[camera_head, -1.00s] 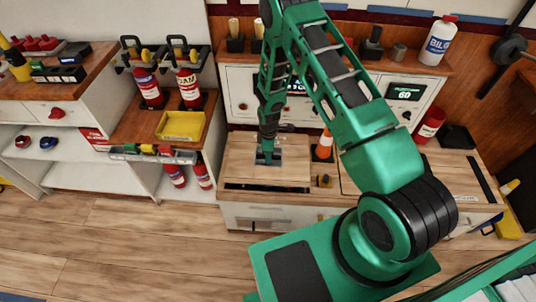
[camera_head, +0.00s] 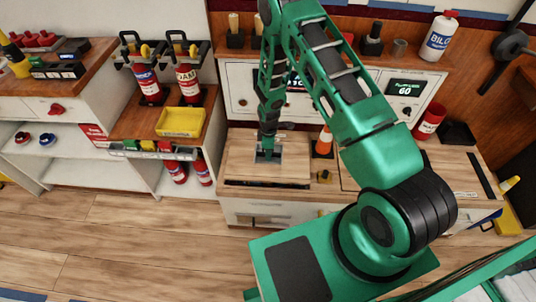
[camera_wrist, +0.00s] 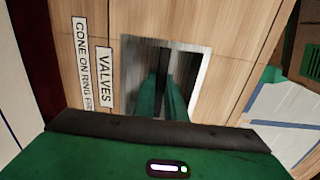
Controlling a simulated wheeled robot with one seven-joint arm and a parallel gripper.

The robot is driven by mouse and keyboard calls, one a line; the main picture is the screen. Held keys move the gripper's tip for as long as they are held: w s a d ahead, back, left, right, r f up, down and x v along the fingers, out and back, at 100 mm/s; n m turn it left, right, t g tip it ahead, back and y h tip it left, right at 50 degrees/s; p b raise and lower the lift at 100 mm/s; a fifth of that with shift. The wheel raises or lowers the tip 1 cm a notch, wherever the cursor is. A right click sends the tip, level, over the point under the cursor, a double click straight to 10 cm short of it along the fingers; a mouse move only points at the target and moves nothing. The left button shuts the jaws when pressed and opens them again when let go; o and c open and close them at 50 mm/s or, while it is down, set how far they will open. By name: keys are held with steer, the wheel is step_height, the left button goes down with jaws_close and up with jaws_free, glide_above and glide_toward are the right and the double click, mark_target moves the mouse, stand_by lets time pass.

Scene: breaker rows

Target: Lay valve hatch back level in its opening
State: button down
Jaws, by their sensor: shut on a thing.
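The valve hatch (camera_head: 241,160) is a pale wooden panel in the counter top, and its wood also fills much of the wrist view (camera_wrist: 226,100). A VALVES label (camera_wrist: 104,77) lies beside its grey-rimmed recessed pull. My gripper (camera_head: 267,155) points down into this recess, and its green fingers also show there in the wrist view (camera_wrist: 163,98). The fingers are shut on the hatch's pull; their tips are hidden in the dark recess. A dark strip runs along the hatch's front edge. The panel looks close to level, but I cannot tell whether it is fully seated.
An orange cone (camera_head: 324,143) stands just right of the hatch, with a small yellow and black part (camera_head: 324,177) in front of it. A white panel front rises behind. A yellow tray (camera_head: 181,122) is on the left shelf. The floor in front is clear.

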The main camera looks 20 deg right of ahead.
steer(key=shift+w+f, duration=0.1)
steer(key=shift+f, duration=2.1)
steer(key=c, duration=1.7)
jaws_free()
step_height(320, 180, up, 11)
steer(key=shift+f, duration=0.15)
